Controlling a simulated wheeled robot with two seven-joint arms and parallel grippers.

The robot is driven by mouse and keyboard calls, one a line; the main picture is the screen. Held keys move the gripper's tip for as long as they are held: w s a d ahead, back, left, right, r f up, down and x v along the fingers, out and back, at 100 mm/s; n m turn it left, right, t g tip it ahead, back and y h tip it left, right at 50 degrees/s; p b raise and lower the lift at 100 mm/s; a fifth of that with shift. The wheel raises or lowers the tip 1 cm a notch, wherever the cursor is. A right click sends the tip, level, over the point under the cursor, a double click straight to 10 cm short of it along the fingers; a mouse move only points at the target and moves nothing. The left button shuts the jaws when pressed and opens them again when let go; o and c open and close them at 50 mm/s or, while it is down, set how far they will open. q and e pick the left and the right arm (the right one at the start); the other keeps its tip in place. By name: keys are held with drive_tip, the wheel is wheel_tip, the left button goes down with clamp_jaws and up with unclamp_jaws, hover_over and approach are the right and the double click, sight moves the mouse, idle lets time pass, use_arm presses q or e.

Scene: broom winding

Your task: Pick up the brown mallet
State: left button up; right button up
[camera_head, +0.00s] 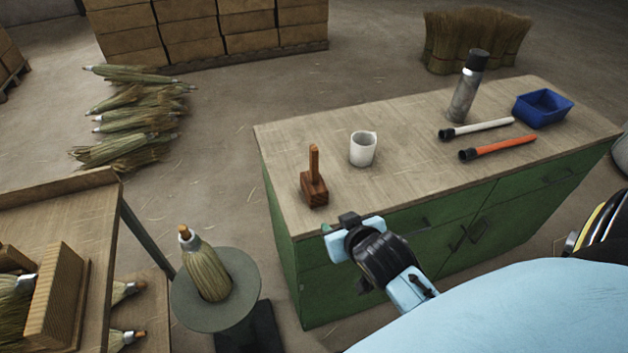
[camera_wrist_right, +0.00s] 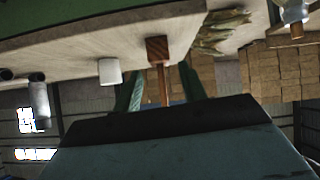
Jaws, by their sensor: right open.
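The brown mallet (camera_head: 314,186) stands upright on the workbench top near its left front corner, dark wooden head down and lighter handle up. My right gripper (camera_head: 338,224) is at the bench's front edge, just in front of the mallet and apart from it. In the right wrist view, which appears upside down, the mallet (camera_wrist_right: 157,52) shows between the two spread fingers of the right gripper (camera_wrist_right: 162,88). That gripper is open and empty. My left gripper is not in view.
A white cup (camera_head: 362,149) stands right of the mallet. Farther right are a metal flask (camera_head: 466,92), white and orange tubes (camera_head: 497,147) and a blue bin (camera_head: 543,108) on the green workbench (camera_head: 420,166). A broom head (camera_head: 207,272) stands on a round stand at left.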

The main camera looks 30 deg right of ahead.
sight(316, 170)
drive_tip(key=w+d+t, duration=0.1)
drive_tip(key=w, duration=0.3)
drive_tip(key=w+d+t, duration=0.1)
drive_tip(key=w+d, duration=0.1)
drive_tip(key=w, duration=0.3)
drive_tip(key=w+d+r+m+t, duration=0.1)
drive_tip(key=w, duration=0.3)
drive_tip(key=shift+w+d+t+h, duration=0.15)
drive_tip(key=shift+w+t+h, duration=0.1)
drive_tip(key=shift+t+h, duration=0.15)
drive_tip(key=shift+x, duration=2.55)
drive_tip(key=shift+f, duration=0.2)
clamp_jaws()
